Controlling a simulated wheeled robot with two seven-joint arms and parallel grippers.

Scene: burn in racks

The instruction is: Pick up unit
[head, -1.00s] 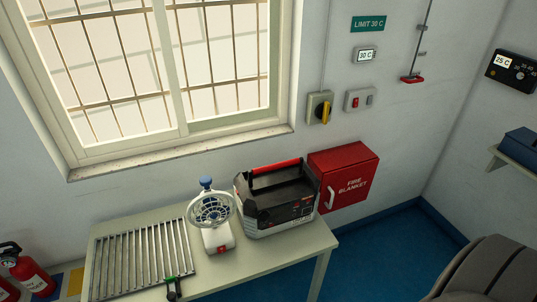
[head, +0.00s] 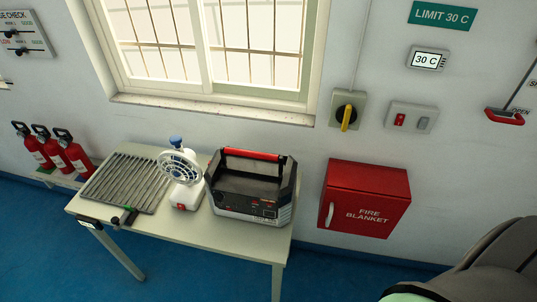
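A black and grey box-shaped unit (head: 249,192) with a red carry handle stands upright at the right end of a pale table (head: 235,238). I cannot tell for sure that this is the unit the task names. A small white fan (head: 181,168) with a blue knob stands close to its left. A slatted metal rack (head: 127,182) lies flat on the table's left part. Neither of my grippers is in view.
A red fire blanket box (head: 366,198) hangs on the wall right of the table. Red fire extinguishers (head: 62,153) stand at the left. A dark rounded seat-like object (head: 490,262) fills the lower right corner. Blue floor (head: 40,250) is clear in front of the table.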

